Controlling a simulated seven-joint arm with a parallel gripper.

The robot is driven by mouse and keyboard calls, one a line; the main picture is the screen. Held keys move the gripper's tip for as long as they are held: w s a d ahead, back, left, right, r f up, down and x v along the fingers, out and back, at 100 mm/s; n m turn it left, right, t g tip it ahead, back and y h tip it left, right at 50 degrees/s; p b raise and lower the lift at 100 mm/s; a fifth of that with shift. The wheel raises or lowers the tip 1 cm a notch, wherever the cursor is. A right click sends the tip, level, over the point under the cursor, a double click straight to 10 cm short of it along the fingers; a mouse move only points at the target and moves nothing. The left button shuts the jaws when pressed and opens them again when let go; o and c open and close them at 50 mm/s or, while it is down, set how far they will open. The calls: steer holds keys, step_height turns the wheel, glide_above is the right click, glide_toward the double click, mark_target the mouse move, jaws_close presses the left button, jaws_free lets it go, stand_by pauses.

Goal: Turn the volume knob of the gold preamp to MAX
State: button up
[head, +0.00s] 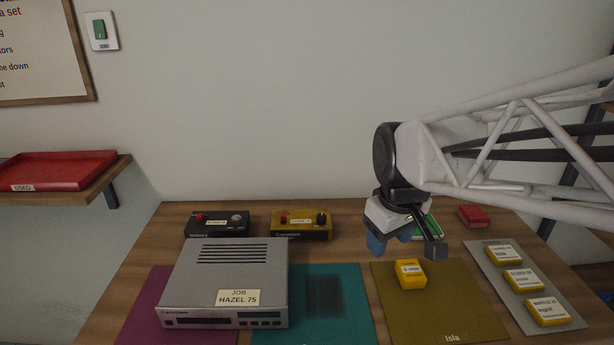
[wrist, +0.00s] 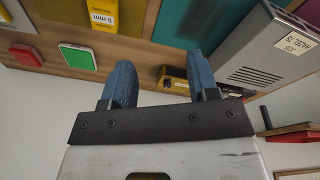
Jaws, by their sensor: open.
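The gold preamp (head: 301,226) stands at the back of the table, with a red part at its upper left, a pale label in the middle and a dark knob (head: 321,217) at its right. The knob's setting is too small to read. The gold preamp also shows in the wrist view (wrist: 174,80), partly hidden behind a finger. My gripper (head: 405,246) is open and empty, above the table to the right of the gold preamp and apart from it. Its two blue fingers (wrist: 160,85) show spread in the wrist view.
A black box (head: 217,230) stands left of the gold preamp. A grey unit (head: 225,275) labelled "JOB HAZEL 75" sits in front. A yellow box (head: 410,274) lies on an olive mat (head: 440,315). A grey strip (head: 505,262) holds yellow boxes.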

steer(key=w+a+f+n+g, duration=0.1)
steer(key=w+a+n, duration=0.15)
steer(key=w, duration=0.45)
steer(key=w+a+n, duration=0.2)
steer(key=w+n, duration=0.2)
steer(key=w, duration=0.4)
steer(key=n, duration=0.6)
glide_above(322, 216)
steer(key=shift+g, duration=0.4)
step_height(322, 216, down, 6)
steer(key=shift+s+r, duration=0.15)
steer(key=shift+r, duration=0.05)
steer(key=shift+f, duration=0.1)
steer(key=shift+f, duration=3.9)
steer(key=c, duration=0.9)
